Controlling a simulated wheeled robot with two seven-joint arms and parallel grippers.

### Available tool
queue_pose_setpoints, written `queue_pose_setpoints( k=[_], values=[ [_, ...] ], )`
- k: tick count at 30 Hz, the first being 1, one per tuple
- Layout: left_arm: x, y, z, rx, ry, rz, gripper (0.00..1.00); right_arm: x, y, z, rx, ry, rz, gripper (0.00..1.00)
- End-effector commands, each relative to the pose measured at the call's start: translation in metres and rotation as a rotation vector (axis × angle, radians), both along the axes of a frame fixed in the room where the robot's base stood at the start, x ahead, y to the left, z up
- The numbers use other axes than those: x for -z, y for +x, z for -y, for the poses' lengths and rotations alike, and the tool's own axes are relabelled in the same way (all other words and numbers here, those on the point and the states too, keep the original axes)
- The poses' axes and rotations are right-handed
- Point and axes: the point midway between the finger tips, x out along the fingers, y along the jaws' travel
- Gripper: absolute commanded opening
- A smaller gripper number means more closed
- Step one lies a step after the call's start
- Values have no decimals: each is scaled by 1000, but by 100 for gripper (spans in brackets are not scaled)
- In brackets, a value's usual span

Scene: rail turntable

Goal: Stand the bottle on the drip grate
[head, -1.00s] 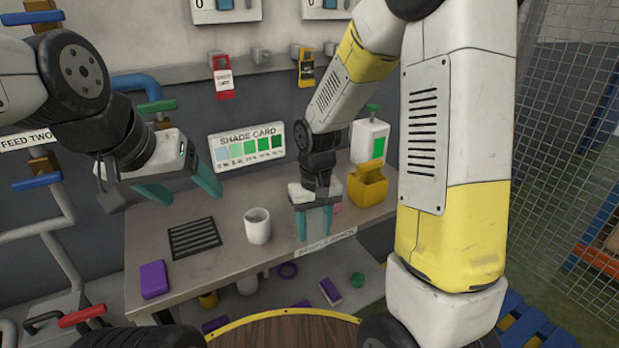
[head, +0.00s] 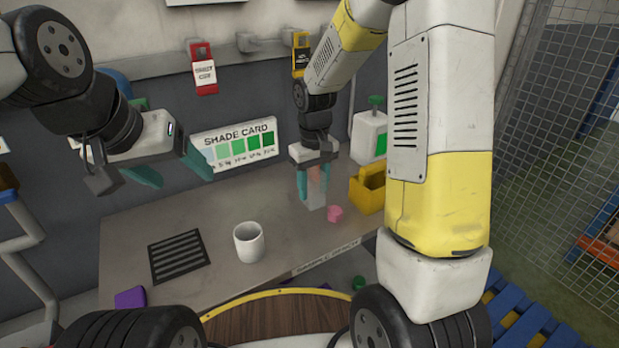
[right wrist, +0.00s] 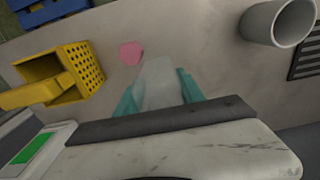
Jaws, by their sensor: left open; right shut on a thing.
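The bottle (head: 316,192) is translucent and pale. My right gripper (head: 314,180) is shut on it above the counter, near the pink piece. In the right wrist view the bottle (right wrist: 160,85) shows between the teal fingers, its lower part hidden by the gripper body. The drip grate (head: 180,256) is a dark slotted square on the counter's left part, bare on top; the right wrist view shows part of it (right wrist: 305,58). My left gripper (head: 170,171) is open and empty, in the air above and behind the grate.
A white cup (head: 249,242) stands between the grate and the bottle. A pink piece (head: 335,214) lies beside the bottle, with a yellow holder (head: 368,192) to its right. A white dispenser (head: 368,136) stands behind. A purple block (head: 130,298) lies at the counter's front left.

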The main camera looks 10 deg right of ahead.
Motion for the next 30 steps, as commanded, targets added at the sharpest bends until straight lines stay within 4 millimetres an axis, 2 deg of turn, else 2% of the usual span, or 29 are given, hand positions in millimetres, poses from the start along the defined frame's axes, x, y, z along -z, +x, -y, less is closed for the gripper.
queue_pose_setpoints(
  k=[3,11,17,29,30],
  values=[
    [0,0,0,0,0,0,70,2,17,9,2,1,0,5],
    [0,0,0,0,0,0,70,4,34,17,1,1,0,5],
    [0,0,0,0,0,0,70,36,32,16,-1,0,-3,5],
    [0,0,0,0,0,0,70,42,32,16,-1,1,0,5],
    [0,0,0,0,0,0,70,42,32,16,-1,0,1,53]
  ],
)
